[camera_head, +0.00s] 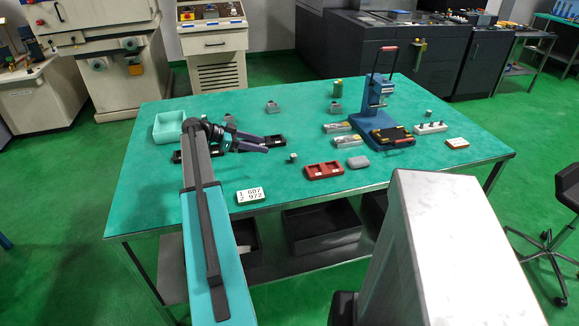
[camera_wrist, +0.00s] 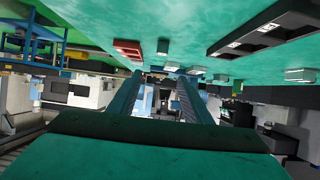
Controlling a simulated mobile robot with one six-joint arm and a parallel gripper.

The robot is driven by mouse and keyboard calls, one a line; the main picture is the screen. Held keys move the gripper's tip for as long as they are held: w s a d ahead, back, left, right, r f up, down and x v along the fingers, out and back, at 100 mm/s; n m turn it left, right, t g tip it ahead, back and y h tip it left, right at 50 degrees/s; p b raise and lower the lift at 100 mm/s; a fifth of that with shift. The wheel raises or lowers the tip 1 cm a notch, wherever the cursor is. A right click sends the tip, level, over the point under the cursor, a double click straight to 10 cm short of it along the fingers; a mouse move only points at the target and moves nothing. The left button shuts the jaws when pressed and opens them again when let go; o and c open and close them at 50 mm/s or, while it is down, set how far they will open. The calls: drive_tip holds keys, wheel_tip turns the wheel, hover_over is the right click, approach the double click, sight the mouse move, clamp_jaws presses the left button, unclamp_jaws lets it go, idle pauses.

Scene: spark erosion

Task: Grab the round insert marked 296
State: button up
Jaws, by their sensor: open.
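No marking 296 is readable in either view. A small grey-green piece (camera_head: 292,157) stands on the table just right of my gripper, and a similar small piece (camera_head: 428,114) stands at the right; both are too small to read.
A red tray (camera_head: 324,170) and a grey rounded block (camera_head: 358,162) lie in front. A blue press (camera_head: 377,97) stands right of centre. A turquoise bin (camera_head: 169,127) is at the left. A number card (camera_head: 250,195) lies near the front edge. The front right of the table (camera_head: 420,165) is clear.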

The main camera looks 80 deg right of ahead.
wheel_tip(320, 180, down, 2)
drive_tip(key=shift+w+f+b, duration=0.1)
drive_tip(key=shift+w+b, duration=0.05)
drive_tip(key=shift+b, duration=0.4)
drive_tip(key=shift+w, duration=0.1)
drive_tip(key=p, duration=0.2)
approach(291, 155)
drive_tip(key=shift+a+x, duration=0.2)
drive_tip(key=shift+x, duration=1.65)
drive_tip(key=shift+p+x, duration=0.85)
drive_tip(key=shift+x, duration=1.2)
drive_tip(key=shift+s+d+f, duration=0.25)
drive_tip(key=shift+s+d, duration=0.1)
drive_tip(key=shift+s, duration=0.15)
